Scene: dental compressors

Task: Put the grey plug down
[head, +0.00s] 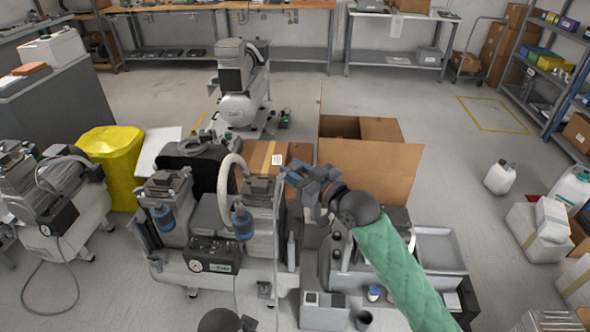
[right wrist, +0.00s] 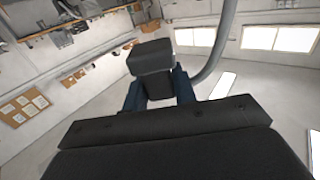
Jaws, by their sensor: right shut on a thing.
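My right gripper (head: 300,182) reaches in over the twin-motor dental compressor (head: 215,262), to the right of its motors. In the right wrist view the blue fingers of this gripper (right wrist: 158,92) are shut on a dark grey block, the grey plug (right wrist: 151,62). The plug sticks out beyond the fingertips. In the head view I cannot clearly separate the plug from the gripper. My left gripper does not show.
A pale curved hose (head: 228,172) rises close to the left of my right gripper. An open cardboard box (head: 372,168) stands behind it. A grey tray (head: 440,249) lies to the right of my forearm. More compressors stand left (head: 62,210) and behind (head: 238,108). Open floor lies at back right.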

